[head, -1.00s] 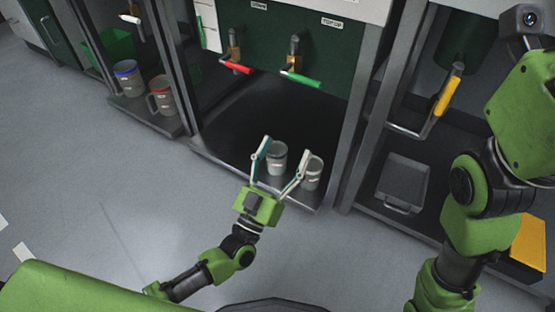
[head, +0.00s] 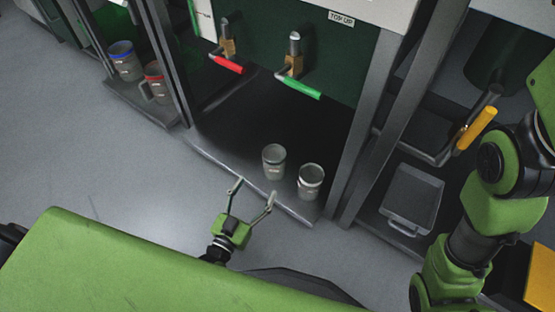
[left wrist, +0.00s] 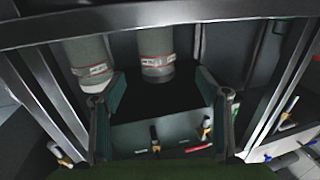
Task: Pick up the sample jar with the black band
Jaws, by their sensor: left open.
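Two grey sample jars stand upright near the front edge of the dark bay floor: a left jar (head: 273,161) and a right jar (head: 310,182). I cannot make out clearly which has the black band. My left gripper (head: 254,190) is open and empty, just in front of the bay edge, short of both jars. In the left wrist view the open left gripper (left wrist: 162,98) shows its two fingers spread wide. That upside-down view also shows one jar (left wrist: 156,55) between the fingers' directions and another jar (left wrist: 88,62) to the left, both with red-and-white labels. My right gripper is out of view.
A red-handled tap (head: 227,64) and a green-handled tap (head: 298,86) hang above the bay. Frame posts flank it. Mugs with a blue rim (head: 123,62) and red rim (head: 155,83) stand left; a grey tray (head: 411,200) lies right. Floor in front is clear.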

